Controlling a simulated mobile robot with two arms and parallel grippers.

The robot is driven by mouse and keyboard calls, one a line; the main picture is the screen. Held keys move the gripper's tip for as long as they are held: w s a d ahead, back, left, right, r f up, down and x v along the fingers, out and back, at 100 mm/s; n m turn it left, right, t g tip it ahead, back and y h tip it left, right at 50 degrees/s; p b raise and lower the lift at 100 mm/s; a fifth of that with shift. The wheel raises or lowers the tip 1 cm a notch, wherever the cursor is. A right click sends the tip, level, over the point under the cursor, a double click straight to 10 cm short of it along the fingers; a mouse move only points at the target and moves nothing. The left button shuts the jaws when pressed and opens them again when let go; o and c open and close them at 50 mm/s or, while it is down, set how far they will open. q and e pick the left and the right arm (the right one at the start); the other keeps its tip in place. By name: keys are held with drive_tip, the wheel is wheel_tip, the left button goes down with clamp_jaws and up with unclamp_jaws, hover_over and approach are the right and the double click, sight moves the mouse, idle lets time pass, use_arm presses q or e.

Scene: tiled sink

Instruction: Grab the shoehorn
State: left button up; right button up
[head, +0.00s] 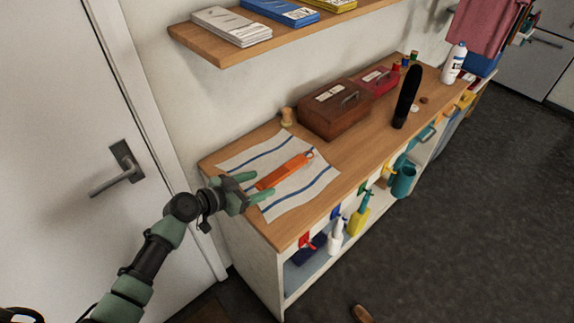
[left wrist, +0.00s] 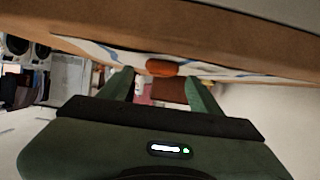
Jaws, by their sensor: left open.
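An orange elongated object, which looks like the shoehorn (head: 287,170), lies on a white cloth with blue stripes (head: 311,194) on the wooden counter. My left gripper (head: 257,186) is open, with its two green fingers spread at the near end of the orange object. In the left wrist view the orange end (left wrist: 161,67) shows between the open fingertips (left wrist: 161,74), and nothing is visibly held. I cannot tell whether the fingers touch it. My right gripper is not in view.
Brown (head: 333,110) and red (head: 377,80) boxes stand behind the cloth, with a tall black object (head: 407,97) to their right. A wall shelf (head: 290,32) hangs above. Small items hang along the counter's front. A door (head: 60,130) is at left.

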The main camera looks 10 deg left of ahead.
sight(274, 178)
use_arm(q)
drive_tip(key=shift+x, duration=0.8)
drive_tip(key=shift+w+d, duration=0.25)
drive_tip(key=shift+w+f, duration=0.1)
drive_tip(key=shift+f, duration=0.05)
drive_tip(key=c, duration=1)
clamp_jaws()
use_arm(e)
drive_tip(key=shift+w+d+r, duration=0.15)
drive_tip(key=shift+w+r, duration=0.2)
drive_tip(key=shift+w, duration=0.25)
